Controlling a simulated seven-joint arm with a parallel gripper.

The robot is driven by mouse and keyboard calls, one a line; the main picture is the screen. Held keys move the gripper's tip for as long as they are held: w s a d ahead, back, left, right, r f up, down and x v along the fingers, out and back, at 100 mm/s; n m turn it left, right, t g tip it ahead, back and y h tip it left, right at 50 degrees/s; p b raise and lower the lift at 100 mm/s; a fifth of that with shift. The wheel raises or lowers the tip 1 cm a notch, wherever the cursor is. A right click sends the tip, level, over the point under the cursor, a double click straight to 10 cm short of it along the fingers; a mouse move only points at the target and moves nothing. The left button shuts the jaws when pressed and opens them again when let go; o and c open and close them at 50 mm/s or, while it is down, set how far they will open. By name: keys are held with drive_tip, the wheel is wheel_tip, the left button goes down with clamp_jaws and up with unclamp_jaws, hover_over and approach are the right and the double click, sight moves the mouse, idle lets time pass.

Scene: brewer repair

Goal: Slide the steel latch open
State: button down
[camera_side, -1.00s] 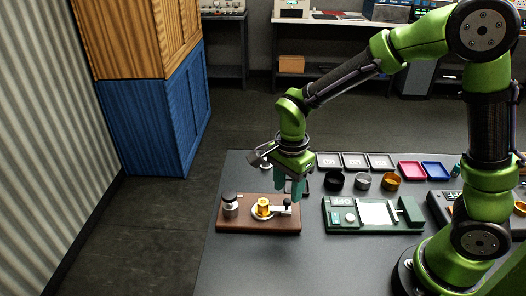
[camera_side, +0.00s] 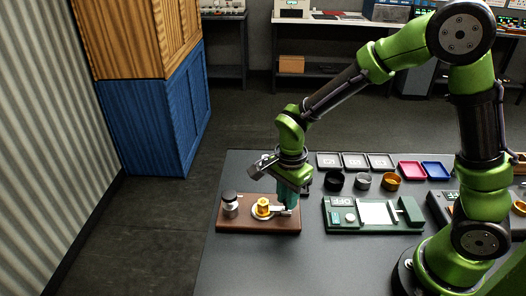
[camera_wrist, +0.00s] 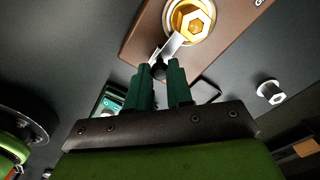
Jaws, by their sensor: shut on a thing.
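The steel latch (camera_side: 280,212) is a flat bar on the brown board (camera_side: 257,228), running right from a gold hex fitting (camera_side: 263,206) on a round plate. In the wrist view the latch (camera_wrist: 169,49) reaches from the gold fitting (camera_wrist: 193,24) down to a black knob (camera_wrist: 160,70) at its end. My gripper (camera_side: 289,208) points down over the board's right end. In the wrist view its green fingers (camera_wrist: 159,72) are shut on the knob, one on each side. In the side view the fingers hide the knob.
A jar with a black cap (camera_side: 230,204) stands at the board's left end. A green fixture marked OFF (camera_side: 342,226) lies to the right. The table front is clear.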

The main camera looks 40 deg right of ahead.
drive_tip(key=shift+s+d, duration=0.9)
drive_tip(key=shift+d, duration=0.05)
drive_tip(key=c, duration=1)
unclamp_jaws()
wheel_tip(320, 180, up, 17)
drive_tip(key=shift+f, duration=0.1)
